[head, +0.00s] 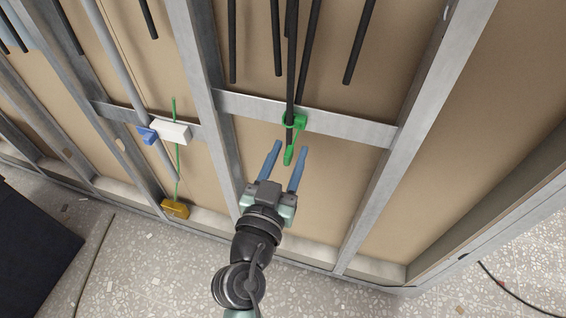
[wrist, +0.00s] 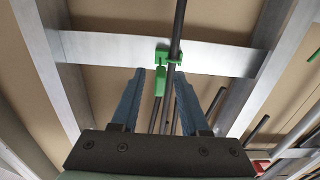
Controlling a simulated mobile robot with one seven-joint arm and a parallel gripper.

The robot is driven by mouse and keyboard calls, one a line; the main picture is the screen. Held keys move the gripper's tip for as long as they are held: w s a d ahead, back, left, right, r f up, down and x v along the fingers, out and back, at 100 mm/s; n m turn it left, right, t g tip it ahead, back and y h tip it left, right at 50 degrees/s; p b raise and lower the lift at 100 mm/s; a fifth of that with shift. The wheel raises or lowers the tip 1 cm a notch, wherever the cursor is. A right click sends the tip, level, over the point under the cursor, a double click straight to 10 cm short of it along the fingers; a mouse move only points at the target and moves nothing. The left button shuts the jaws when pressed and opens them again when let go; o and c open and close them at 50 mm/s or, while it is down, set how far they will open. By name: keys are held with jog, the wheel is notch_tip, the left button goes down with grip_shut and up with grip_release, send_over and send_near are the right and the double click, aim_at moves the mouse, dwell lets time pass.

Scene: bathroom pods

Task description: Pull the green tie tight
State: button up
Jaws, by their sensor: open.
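The green tie (head: 295,121) sits at a horizontal metal rail, around or against black cables (head: 292,60) there. Its green tail (head: 289,155) hangs down below the rail. In the wrist view the tie (wrist: 162,57) is at the rail and its tail (wrist: 160,82) hangs between the tips of my fingers. My gripper (head: 288,146) is open, with two blue fingers pointing up toward the tail. In the wrist view my gripper (wrist: 158,78) has its fingers on either side of the tail, apart from each other. The tail looks nearer the left finger; contact cannot be told.
The metal rail (head: 345,127) crosses between two metal studs (head: 205,90). A white block (head: 171,131), a blue piece (head: 147,136) and a yellow box (head: 175,208) on a green line are in the bay to the left. Several black cables hang above.

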jog(key=b+v, duration=0.3)
jog(key=v, duration=1)
jog(key=shift+w, duration=0.1)
